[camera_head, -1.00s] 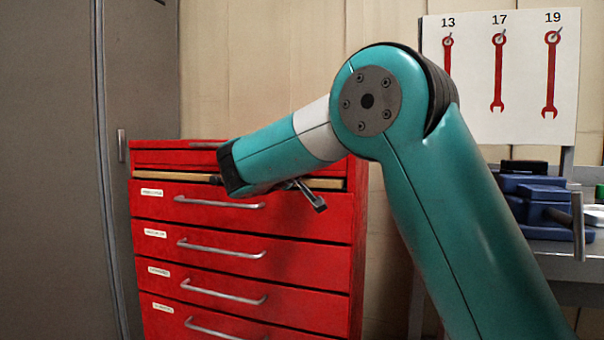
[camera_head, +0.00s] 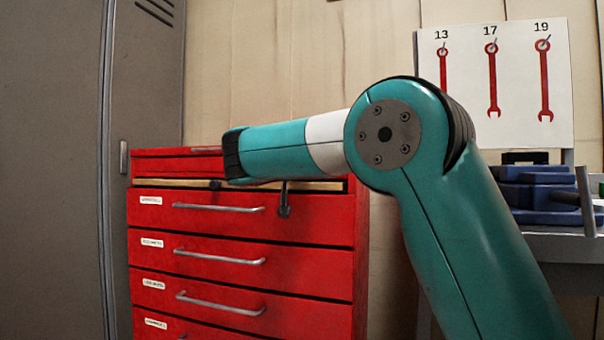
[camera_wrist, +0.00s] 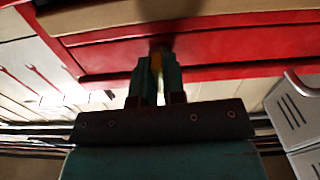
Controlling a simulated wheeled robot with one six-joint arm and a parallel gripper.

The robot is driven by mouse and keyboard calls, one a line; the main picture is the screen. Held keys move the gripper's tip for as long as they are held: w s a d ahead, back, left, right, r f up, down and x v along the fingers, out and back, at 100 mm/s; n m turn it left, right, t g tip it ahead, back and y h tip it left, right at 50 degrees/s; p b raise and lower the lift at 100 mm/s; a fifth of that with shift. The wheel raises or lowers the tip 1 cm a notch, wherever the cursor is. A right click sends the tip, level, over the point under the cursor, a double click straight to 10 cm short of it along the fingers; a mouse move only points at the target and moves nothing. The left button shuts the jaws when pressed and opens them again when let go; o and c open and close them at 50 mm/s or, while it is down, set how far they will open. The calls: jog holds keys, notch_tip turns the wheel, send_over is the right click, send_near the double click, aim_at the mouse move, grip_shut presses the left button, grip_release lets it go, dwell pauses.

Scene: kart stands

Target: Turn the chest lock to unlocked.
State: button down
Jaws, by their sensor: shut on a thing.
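The red tool chest (camera_head: 235,236) stands in the left half of the head view. In the wrist view its red front (camera_wrist: 225,50) fills the upper part. My gripper (camera_wrist: 158,72) points at this front, and its two teal fingers are shut on a small brass-coloured piece of the chest lock (camera_wrist: 155,65). A dark round part shows just beyond the fingertips, against the red front. The fingers hide most of the lock, so I cannot tell which way it is turned.
Several drawers with metal handles (camera_head: 220,256) line the chest front. A tan strip shows above the upper drawer. A grey locker (camera_head: 60,170) stands to the left. At right are a wrench board (camera_head: 515,85) and a bench with blue cases (camera_head: 540,195).

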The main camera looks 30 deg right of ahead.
jog(key=shift+r+m, duration=0.1)
jog(key=shift+m, duration=0.3)
jog(key=c, duration=1.2)
grip_release()
